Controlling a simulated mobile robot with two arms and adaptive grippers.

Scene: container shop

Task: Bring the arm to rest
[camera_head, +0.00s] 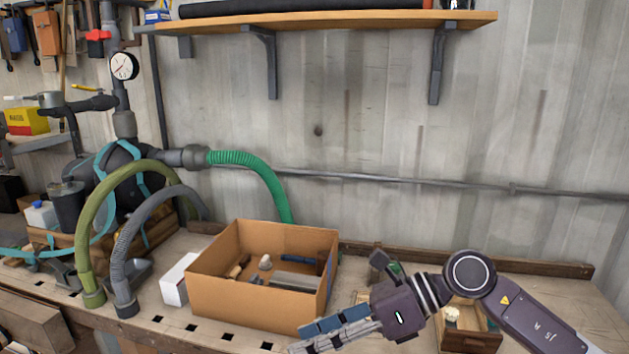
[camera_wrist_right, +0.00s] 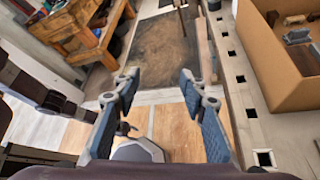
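My right arm (camera_head: 530,315) reaches in from the right over the workbench (camera_head: 230,340). My right gripper (camera_head: 312,336) is low in front of the cardboard box (camera_head: 250,300), pointing left. In the right wrist view its two blue-padded fingers are spread apart, and the right gripper (camera_wrist_right: 158,88) is empty, with the floor seen between the fingers. My left gripper does not show in either view.
The open box holds several tools. A wooden crate (camera_head: 470,341) is partly hidden behind my right arm. A white box (camera_head: 179,280), a green hose (camera_head: 255,162) and a grey hose (camera_head: 124,255) stand left. A shelf (camera_head: 340,19) hangs above.

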